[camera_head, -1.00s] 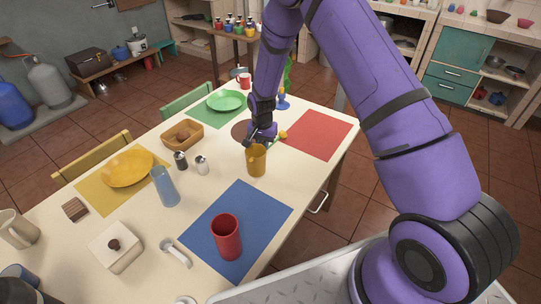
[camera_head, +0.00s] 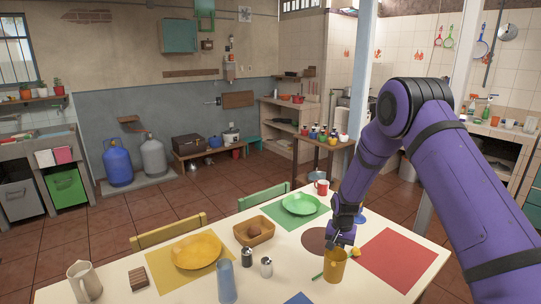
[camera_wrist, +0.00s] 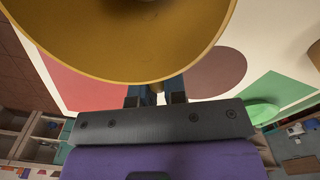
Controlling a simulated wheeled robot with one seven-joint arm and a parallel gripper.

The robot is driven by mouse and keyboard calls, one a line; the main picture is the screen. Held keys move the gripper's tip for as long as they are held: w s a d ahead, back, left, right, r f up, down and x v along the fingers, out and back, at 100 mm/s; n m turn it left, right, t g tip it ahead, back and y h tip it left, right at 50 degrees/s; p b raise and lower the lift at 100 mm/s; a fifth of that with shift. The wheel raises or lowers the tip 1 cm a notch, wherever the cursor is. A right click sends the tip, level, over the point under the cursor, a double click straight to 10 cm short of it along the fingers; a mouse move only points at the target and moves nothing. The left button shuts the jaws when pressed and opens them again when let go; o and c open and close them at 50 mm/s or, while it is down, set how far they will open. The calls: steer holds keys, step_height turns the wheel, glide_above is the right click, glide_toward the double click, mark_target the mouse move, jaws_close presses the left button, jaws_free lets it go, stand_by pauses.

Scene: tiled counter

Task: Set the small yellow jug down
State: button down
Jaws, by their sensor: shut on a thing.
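The small yellow jug (camera_head: 335,267) is at the near right part of the table, between the brown round mat and the red mat. My gripper (camera_head: 340,243) is shut on it at its upper far side. In the wrist view the jug (camera_wrist: 130,40) fills the top, and the gripper fingers (camera_wrist: 155,95) meet its edge. The jug looks upright. I cannot tell whether its base touches the table (camera_head: 300,287).
A brown round mat (camera_head: 315,238) lies behind the jug, and a red mat (camera_head: 398,260) lies to its right. A thin green and yellow thing (camera_head: 319,277) is close beside the jug.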

steer(key=s+d+r+n, duration=0.3)
steer(key=s+d+n, duration=0.1)
steer(key=s, duration=0.5)
steer(key=shift+s+d+r+n, duration=0.2)
steer(key=shift+d+n, duration=0.2)
steer(key=shift+d, duration=0.45)
steer(key=shift+a, duration=0.1)
